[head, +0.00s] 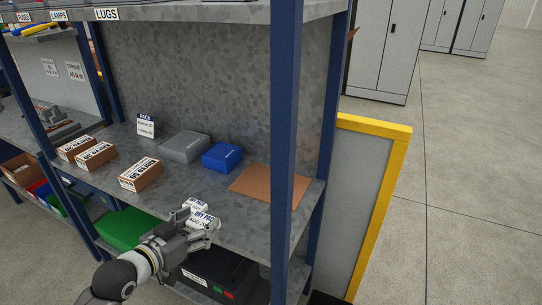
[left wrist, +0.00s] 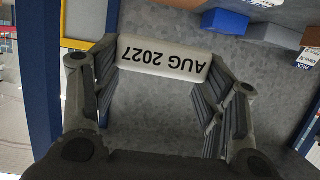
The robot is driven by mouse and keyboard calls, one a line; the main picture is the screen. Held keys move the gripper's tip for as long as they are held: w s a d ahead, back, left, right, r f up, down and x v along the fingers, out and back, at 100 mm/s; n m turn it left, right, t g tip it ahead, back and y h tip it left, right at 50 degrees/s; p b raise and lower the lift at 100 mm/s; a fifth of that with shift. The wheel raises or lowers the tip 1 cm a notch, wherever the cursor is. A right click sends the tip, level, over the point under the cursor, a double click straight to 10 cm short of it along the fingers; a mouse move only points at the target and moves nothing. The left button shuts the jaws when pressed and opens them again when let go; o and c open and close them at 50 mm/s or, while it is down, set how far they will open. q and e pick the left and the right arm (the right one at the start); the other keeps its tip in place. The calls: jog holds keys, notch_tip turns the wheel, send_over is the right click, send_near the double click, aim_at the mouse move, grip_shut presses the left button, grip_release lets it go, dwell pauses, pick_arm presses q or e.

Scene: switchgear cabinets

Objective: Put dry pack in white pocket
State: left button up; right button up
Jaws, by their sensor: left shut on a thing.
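My left gripper (head: 190,232) is shut on a white dry pack (head: 204,221) with dark print, above the front edge of the shelf. In the left wrist view the dry pack (left wrist: 165,58) reads "AUG 2027" upside down and spans the gap between the two fingers (left wrist: 163,85). A finger partly covers the pack in the head view, with another white printed part showing just behind it. I cannot make out a white pocket in either view. My right gripper is not in view.
On the shelf (head: 240,222) stand a blue box (head: 222,157), a grey box (head: 184,147), several brown labelled cartons (head: 141,175), a brown mat (head: 268,185) and a "PACK" card (head: 146,126). A blue post (head: 284,130) rises right of my gripper. Below are a green bin (head: 130,229) and a black case (head: 215,268).

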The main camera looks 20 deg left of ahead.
pick_arm(q)
jog(key=s+d+r+n+y, duration=0.1)
jog(key=d+r, duration=0.2)
jog(key=d, duration=1.3)
